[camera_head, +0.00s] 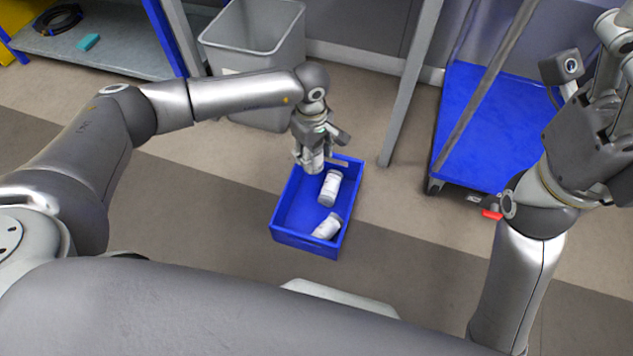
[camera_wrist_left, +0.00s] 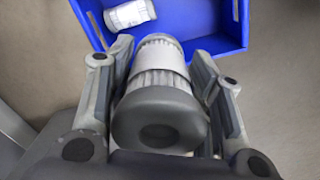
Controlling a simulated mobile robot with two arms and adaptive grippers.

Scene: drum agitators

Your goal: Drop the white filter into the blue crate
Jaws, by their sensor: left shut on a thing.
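My left gripper (camera_head: 312,152) is shut on a white filter (camera_head: 314,163) with a grey end cap, held over the far left part of the blue crate (camera_head: 305,240). In the left wrist view, the held white filter (camera_wrist_left: 160,62) sits between the two fingers of the left gripper (camera_wrist_left: 162,88), with the crate (camera_wrist_left: 200,20) beyond it. Two more white filters lie in the crate, one near the middle right (camera_head: 330,187) and one near the front (camera_head: 327,227). My right gripper (camera_head: 600,125) is at the far right, away from the crate; its finger opening is unclear.
A grey bin (camera_head: 255,60) stands behind the crate. A cart with a blue deck (camera_head: 490,120) stands at the back right, with a grey post (camera_head: 410,85) left of it. A shelf (camera_head: 105,45) is at the upper left. Floor around the crate is clear.

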